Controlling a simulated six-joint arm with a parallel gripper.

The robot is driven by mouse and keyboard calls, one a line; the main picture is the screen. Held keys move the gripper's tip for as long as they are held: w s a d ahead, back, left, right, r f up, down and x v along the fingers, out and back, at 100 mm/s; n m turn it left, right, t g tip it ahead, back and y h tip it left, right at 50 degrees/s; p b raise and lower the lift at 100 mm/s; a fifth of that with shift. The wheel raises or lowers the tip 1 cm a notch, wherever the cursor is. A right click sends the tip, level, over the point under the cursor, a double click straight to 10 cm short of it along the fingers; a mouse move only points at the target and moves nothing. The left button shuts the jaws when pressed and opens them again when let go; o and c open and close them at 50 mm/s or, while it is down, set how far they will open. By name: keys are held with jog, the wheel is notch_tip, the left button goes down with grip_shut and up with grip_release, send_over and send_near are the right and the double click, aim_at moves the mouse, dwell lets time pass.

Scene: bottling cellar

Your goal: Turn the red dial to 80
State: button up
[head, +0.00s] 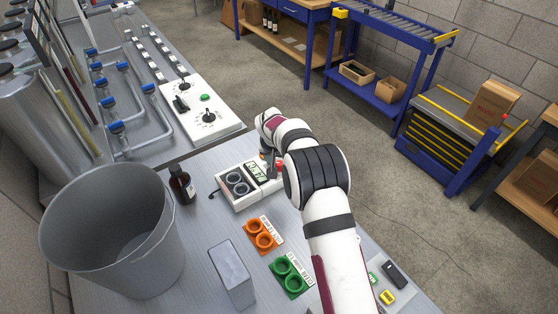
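A small red part (280,167), perhaps the red dial, shows at the right of a white device (244,202) with a display and two dark round wells. The arm partly covers it, and I cannot read any scale on it. The digits on the display are too small to read surely. My gripper (268,156) points down at the back right of the device, close beside the red part. My own arm hides much of it. I cannot tell whether the fingers touch the red part, or whether they are open or shut.
A dark bottle (182,185) and a grey bucket (112,232) stand left of the device. An orange holder (262,234), a green holder (290,277) and a grey block (232,275) are in front. A white panel (201,108) with black knobs lies behind.

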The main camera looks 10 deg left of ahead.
grip_shut()
jog(key=shift+n+y, duration=0.3)
jog(key=shift+n, duration=0.4)
jog(key=shift+o, duration=0.4)
grip_release()
jog(key=shift+r, duration=0.1)
jog(key=v, duration=1.5)
jog(key=shift+r, duration=0.3)
jog(key=shift+s, duration=0.1)
